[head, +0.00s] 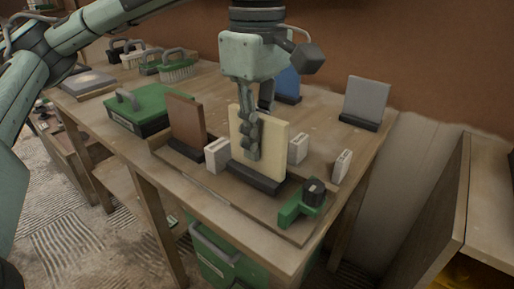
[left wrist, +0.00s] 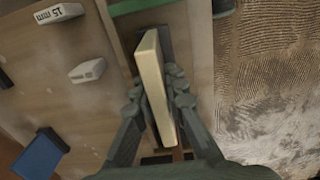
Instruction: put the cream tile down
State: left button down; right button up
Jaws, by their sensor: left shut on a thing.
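The cream tile (head: 274,148) stands upright in the head view near the front of the wooden table. Its lower edge meets a dark slotted stand (head: 262,183); I cannot tell whether it bears on the stand. My left gripper (head: 254,145) comes from above and is shut on the tile, one finger across its near face and the other mostly hidden behind it. In the left wrist view the tile (left wrist: 155,80) sits between the two fingers of the left gripper (left wrist: 158,92), seen nearly edge-on. My right gripper is not in view.
Near the tile are a brown tile (head: 185,118), white blocks (head: 218,155) (head: 298,148) (head: 342,166) and a green tool with a black knob (head: 300,205). Behind are a blue tile (head: 288,84) and a grey tile (head: 366,98).

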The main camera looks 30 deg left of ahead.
pick_arm(q)
jog(key=shift+f, duration=1)
jog(key=shift+f, duration=0.1)
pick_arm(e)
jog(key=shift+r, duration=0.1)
pick_arm(q)
jog(key=c, duration=1.6)
grip_release()
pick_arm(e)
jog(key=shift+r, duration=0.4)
